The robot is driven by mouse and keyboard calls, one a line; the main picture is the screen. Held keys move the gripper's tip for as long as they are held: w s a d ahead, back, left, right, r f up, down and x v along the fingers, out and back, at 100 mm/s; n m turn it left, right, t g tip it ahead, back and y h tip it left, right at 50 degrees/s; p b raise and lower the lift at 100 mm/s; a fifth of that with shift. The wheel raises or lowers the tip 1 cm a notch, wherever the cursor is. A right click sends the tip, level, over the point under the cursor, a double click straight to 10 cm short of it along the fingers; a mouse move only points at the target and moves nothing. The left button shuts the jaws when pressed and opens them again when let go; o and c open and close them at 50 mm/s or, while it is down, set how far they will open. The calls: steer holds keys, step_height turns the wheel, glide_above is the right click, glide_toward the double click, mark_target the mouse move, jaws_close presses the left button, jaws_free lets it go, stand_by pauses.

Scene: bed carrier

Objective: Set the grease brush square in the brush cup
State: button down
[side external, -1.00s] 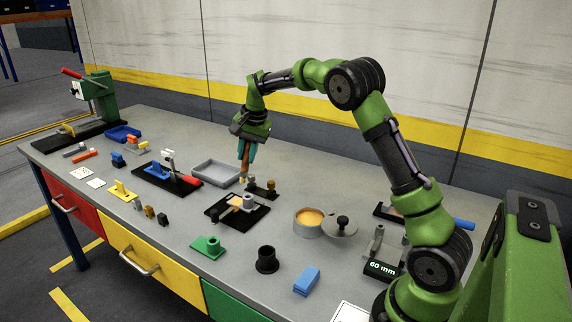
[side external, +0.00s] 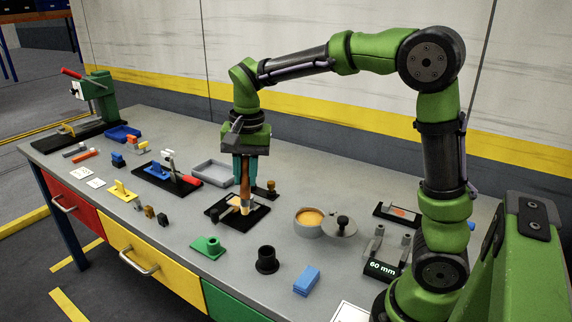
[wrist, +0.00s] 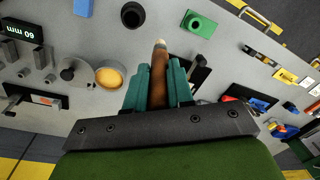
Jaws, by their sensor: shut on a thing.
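My gripper (side external: 246,180) is shut on the grease brush (side external: 245,190) and holds it by its wooden handle, pointing down with the pale bristle end lowest. In the side view the brush end overlaps the black plate fixture (side external: 222,210); I cannot tell whether it touches. In the wrist view the brush (wrist: 158,80) sits between the teal fingers (wrist: 158,85), its tip pointing away from my gripper. The black brush cup (side external: 267,262) stands upright on the bench, nearer the front edge than the brush. It also shows in the wrist view (wrist: 132,14) and looks empty.
An open grease pot (side external: 309,219) with orange contents stands right of the brush, beside its knobbed lid (side external: 341,228). A green flanged block (side external: 208,246) is left of the cup and a blue block (side external: 306,281) is right of it. A grey tray (side external: 213,173) lies behind.

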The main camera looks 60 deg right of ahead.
glide_above(267, 258)
steer(key=w+d, duration=0.1)
steer(key=d, duration=0.1)
step_height(267, 258, down, 2)
steer(key=shift+a+m+g, duration=0.25)
steer(key=shift+m+g, duration=0.05)
steer(key=shift+g, duration=0.2)
steer(key=shift+f, duration=2.85)
steer(key=shift+f, duration=2.75)
steer(key=c, duration=0.9)
jaws_free()
steer(key=shift+w, duration=0.1)
